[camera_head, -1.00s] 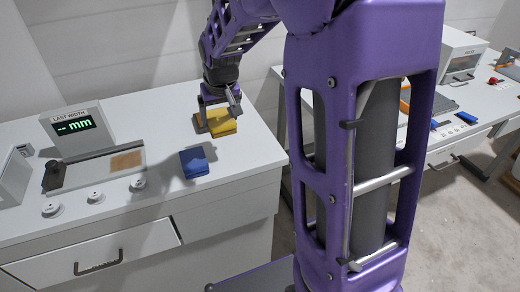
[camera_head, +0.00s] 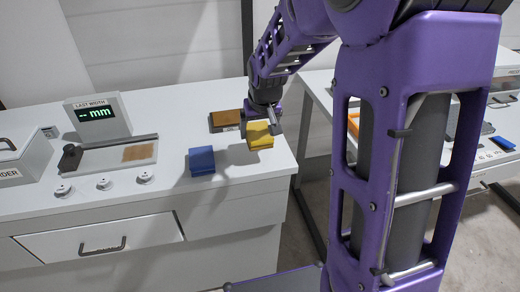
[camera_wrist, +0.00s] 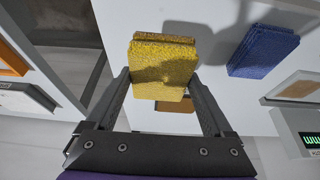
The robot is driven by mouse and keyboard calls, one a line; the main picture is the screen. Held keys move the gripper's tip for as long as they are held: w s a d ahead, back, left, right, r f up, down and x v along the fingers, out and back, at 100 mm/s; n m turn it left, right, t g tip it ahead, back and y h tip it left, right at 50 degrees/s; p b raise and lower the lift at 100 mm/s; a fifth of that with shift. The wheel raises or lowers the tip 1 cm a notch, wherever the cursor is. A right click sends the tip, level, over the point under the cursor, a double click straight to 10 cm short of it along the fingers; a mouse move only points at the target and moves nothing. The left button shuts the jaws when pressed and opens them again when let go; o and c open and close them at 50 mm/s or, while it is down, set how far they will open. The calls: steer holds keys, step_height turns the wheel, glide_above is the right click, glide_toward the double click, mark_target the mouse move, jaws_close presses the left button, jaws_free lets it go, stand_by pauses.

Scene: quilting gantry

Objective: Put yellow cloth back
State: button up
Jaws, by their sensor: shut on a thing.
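The yellow cloth (camera_head: 259,136) is a thick folded pad near the right end of the white counter. It also fills the middle of the wrist view (camera_wrist: 162,62). My gripper (camera_head: 263,123) points down and is shut on it, with one finger at each side in the wrist view. A dark shadow lies on the counter left of the cloth; I cannot tell if its underside touches the counter. The blue cloth (camera_head: 201,161) lies to its left on the counter. A brown-orange block (camera_head: 226,120) lies just behind and left of the yellow cloth.
A display box (camera_head: 97,116) and a flat plate with a tan patch (camera_head: 110,157) stand further left, with several round knobs along the front. The counter's right edge is close to my gripper. A second bench (camera_head: 482,110) stands beyond a gap on the right.

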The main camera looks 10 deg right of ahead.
mark_target(259, 157)
steer(key=shift+f, duration=2.85)
steer(key=shift+b, duration=0.3)
steer(key=shift+f, duration=0.2)
steer(key=o, duration=0.9)
steer(key=shift+r, duration=0.5)
steer(key=p+v, duration=0.1)
steer(key=v, duration=1)
steer(key=shift+s+r, duration=0.15)
steer(key=shift+s, duration=0.1)
